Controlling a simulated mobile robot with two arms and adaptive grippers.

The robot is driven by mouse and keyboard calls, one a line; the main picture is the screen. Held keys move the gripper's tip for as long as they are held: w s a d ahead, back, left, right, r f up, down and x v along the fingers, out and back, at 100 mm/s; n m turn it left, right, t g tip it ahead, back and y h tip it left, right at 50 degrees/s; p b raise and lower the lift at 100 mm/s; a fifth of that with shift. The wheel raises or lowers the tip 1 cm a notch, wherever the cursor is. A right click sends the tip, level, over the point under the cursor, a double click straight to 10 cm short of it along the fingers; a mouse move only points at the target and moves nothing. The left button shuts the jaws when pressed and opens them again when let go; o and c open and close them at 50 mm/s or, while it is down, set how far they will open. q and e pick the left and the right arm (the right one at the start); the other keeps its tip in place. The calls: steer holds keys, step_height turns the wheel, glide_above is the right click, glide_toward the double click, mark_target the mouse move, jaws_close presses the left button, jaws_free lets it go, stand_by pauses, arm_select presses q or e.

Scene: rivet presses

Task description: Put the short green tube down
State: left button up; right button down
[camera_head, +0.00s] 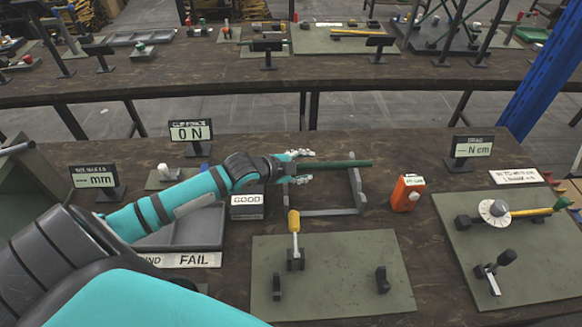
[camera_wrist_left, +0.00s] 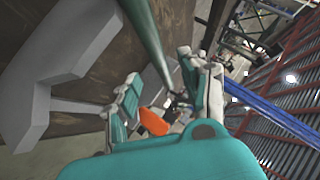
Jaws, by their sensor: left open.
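The short green tube (camera_head: 340,163) lies level across the top of a grey rack (camera_head: 357,190), its right end past the rack's right upright. I cannot tell for certain whether it rests on the left upright, which my gripper hides. My left gripper (camera_head: 303,167) is open at the tube's left end, one finger on each side of it. In the left wrist view the tube (camera_wrist_left: 147,38) runs in between the parted fingers (camera_wrist_left: 165,95), with the rack (camera_wrist_left: 38,95) to the left. My right gripper is not in view.
A green mat (camera_head: 335,265) with a yellow-handled clamp (camera_head: 294,222) lies in front. A dial fixture (camera_head: 494,210) is at the right.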

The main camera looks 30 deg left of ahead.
arm_select(q)
steer(key=v, duration=0.7)
stand_by(0.3)
